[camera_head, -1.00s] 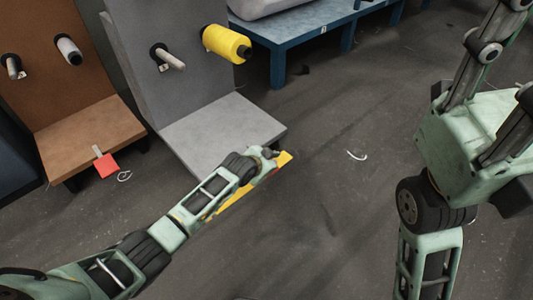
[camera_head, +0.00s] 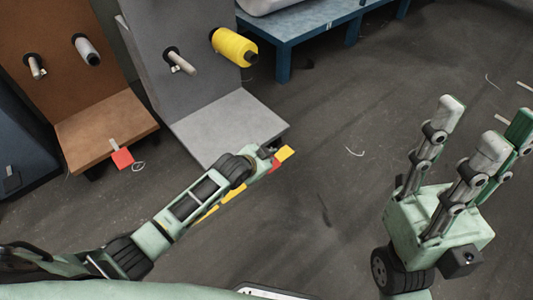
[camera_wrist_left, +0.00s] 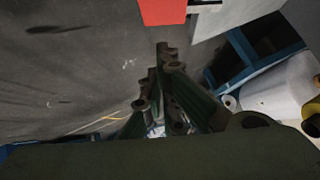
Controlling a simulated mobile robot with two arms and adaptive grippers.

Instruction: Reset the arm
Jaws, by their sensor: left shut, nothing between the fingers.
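In the head view my left arm reaches in from the lower left. Its end, with the left gripper (camera_head: 268,156), is over the floor by the front edge of the grey stand; the fingers are hard to make out there. In the left wrist view the left gripper's fingers (camera_wrist_left: 168,55) are together, with nothing between them. My right gripper (camera_head: 475,140) is at the right of the head view, its fingers pointing up the picture, spread apart and empty.
A grey stand (camera_head: 225,122) carries a yellow spool (camera_head: 232,47). A brown stand (camera_head: 105,132) carries a white spool (camera_head: 86,50) and a red tag (camera_head: 122,158). A blue table (camera_head: 310,22) stands behind. Yellow and red pieces show beside my left arm. The middle floor is clear.

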